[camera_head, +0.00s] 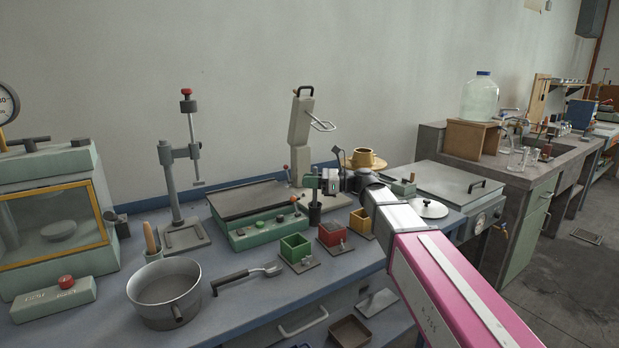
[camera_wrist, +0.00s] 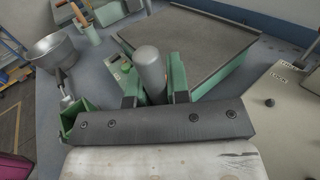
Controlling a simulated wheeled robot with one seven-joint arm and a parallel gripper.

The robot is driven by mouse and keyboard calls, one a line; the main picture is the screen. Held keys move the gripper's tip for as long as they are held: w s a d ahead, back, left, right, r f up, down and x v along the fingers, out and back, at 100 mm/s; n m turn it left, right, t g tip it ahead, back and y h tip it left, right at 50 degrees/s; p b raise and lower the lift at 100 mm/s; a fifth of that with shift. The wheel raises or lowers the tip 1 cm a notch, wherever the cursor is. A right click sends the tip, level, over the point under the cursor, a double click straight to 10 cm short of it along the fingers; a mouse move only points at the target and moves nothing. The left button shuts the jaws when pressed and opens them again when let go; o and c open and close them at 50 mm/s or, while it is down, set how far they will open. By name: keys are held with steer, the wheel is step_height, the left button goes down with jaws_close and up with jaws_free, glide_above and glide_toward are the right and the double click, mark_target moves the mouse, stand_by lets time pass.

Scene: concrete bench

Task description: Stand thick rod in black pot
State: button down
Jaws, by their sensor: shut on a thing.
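My gripper (camera_wrist: 152,88) has its green fingers closed on the thick rod (camera_wrist: 150,62), a grey cylinder with a rounded end. The rod stands between the fingers in the wrist view. In the head view my gripper (camera_head: 323,182) is above the bench near the small coloured boxes, with my wrist to its right. No black pot shows clearly in the wrist view.
A green box (camera_head: 294,247), a red box (camera_head: 331,233) and a yellow box (camera_head: 361,222) stand near the gripper. A grey saucepan (camera_head: 166,290) and a ladle (camera_head: 246,276) lie left. A flat-topped green device (camera_head: 252,205) and a tall beige stand (camera_head: 300,135) are behind.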

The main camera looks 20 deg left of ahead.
steer(key=shift+f, duration=0.15)
steer(key=c, duration=1)
jaws_free()
steer(key=shift+d, duration=0.1)
steer(key=v, duration=1)
steer(key=shift+w+d, duration=0.1)
steer(key=shift+d, duration=0.2)
